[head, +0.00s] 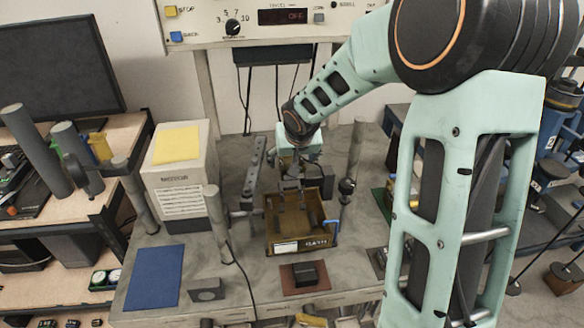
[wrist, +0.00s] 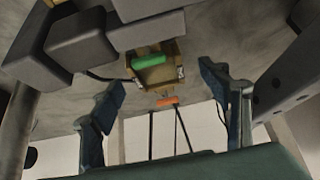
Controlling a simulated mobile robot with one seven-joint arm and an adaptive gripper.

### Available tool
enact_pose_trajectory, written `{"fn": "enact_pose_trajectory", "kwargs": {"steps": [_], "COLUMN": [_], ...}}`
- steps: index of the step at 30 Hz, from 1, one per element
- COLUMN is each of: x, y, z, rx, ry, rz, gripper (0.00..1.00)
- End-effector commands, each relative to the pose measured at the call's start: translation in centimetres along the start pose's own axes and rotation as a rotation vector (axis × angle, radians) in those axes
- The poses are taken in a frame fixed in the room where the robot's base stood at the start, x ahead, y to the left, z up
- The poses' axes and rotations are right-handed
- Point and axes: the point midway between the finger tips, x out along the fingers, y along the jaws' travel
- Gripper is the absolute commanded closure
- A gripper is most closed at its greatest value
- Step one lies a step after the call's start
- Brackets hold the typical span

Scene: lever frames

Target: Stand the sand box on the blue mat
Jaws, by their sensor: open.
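The blue mat (head: 153,277) lies flat and bare at the bench's front left in the head view. My gripper (head: 290,184) points down over the amber open bath (head: 272,212). In the wrist view my gripper (wrist: 162,80) has its two dark fingers wide apart, with nothing held between them. A small tan box (wrist: 172,77) with a green bar across it shows beyond the fingertips; it looks like the sand box, but I cannot be sure. I cannot pick it out in the head view, where my wrist hides part of the bench.
A white MOTOR box (head: 182,175) stands behind the mat, with posts beside it. A dark block (head: 304,273) sits on a brown mat (head: 289,287). A cable crosses the bench between them.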

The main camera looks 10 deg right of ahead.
Motion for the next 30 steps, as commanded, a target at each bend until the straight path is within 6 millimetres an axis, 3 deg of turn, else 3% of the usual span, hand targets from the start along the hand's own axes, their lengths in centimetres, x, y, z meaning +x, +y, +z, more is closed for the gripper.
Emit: {"fn": "enact_pose_trajectory", "kwargs": {"steps": [9,18,30], "x": [4.1,4.5,4.4], "y": [0.2,0.3,0.3], "z": [0.0,-0.1,-0.1], "rx": [-0.001,0.0,-0.001], "ry": [-0.001,0.0,0.0], "rz": [-0.001,0.0,0.0], "gripper": [0.3,0.3,0.73]}}
